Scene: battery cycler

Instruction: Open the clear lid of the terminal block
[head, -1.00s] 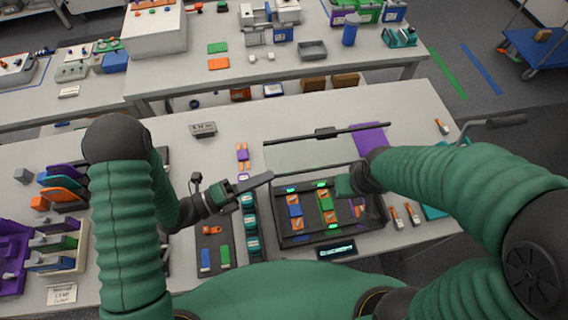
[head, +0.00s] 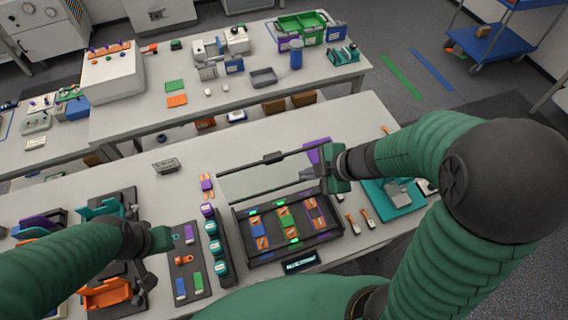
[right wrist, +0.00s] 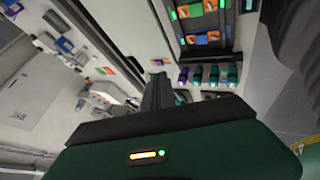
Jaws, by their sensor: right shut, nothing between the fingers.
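A black-framed unit (head: 287,261) with blue, green and orange cells and green lights sits on the near bench. Behind it, the clear panel (head: 262,182) with dark long edges appears swung back from the unit. My right gripper (head: 308,175) is over the panel's right part, its fingers pointing left; I cannot tell whether it touches. In the right wrist view its fingers (right wrist: 157,93) are together and empty. The unit (right wrist: 203,20) shows at the top there. My left gripper (head: 160,238) is at the left, beside the dark mat; its fingers do not show clearly.
A row of teal and purple pieces (head: 215,245) stands left of the unit. A dark mat (head: 188,258) with small parts lies beside it. A teal tray (head: 392,194) and orange-handled tools (head: 352,222) lie to the right.

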